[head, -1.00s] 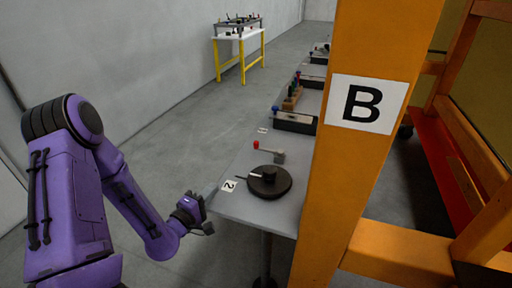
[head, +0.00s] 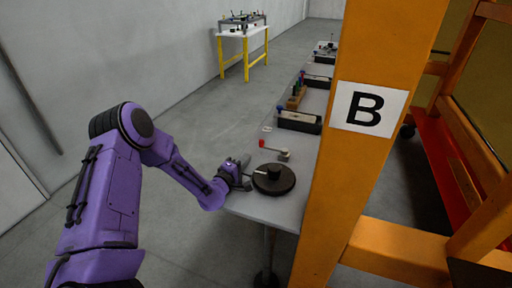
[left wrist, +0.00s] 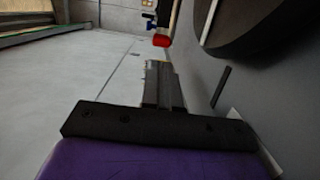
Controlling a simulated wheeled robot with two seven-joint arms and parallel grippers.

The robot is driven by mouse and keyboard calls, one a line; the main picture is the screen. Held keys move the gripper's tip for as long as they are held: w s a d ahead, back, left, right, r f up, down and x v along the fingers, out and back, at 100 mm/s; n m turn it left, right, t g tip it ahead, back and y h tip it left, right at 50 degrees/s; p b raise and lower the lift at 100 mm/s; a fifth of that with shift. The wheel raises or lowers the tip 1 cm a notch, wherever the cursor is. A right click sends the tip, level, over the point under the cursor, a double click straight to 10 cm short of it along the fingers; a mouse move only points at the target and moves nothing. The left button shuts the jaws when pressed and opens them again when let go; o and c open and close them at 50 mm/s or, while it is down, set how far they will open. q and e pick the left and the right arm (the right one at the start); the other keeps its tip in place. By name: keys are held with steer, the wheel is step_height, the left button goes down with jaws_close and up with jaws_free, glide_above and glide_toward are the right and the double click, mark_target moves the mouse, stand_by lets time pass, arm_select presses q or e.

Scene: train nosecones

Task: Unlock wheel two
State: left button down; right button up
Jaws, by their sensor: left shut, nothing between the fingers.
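Wheel two is a black round disc (head: 273,181) with a raised hub, lying near the table's front end. It fills the upper right of the left wrist view (left wrist: 260,28). A lever with a red knob (head: 262,143) stands just behind it; the red knob also shows in the left wrist view (left wrist: 161,41). My left gripper (head: 243,172) is at the table's left edge, just left of the wheel and apart from the knob. Its fingers (left wrist: 160,84) are shut and empty. My right gripper is out of view.
An orange post (head: 358,130) with a "B" sign (head: 369,108) stands right of the wheel. Farther along the grey table (head: 255,205) are a black box (head: 299,122) and a wooden block (head: 295,97). The floor on the left is clear.

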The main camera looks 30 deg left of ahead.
mark_target(260, 144)
arm_select(q)
steer(key=w, duration=0.2)
steer(key=w+p, duration=0.1)
steer(key=w, duration=0.4)
steer(key=shift+w+a+p, duration=0.2)
steer(key=shift+a+p, duration=0.05)
steer(key=shift+p, duration=0.1)
steer(key=shift+w, duration=0.35)
steer(key=shift+a, duration=0.1)
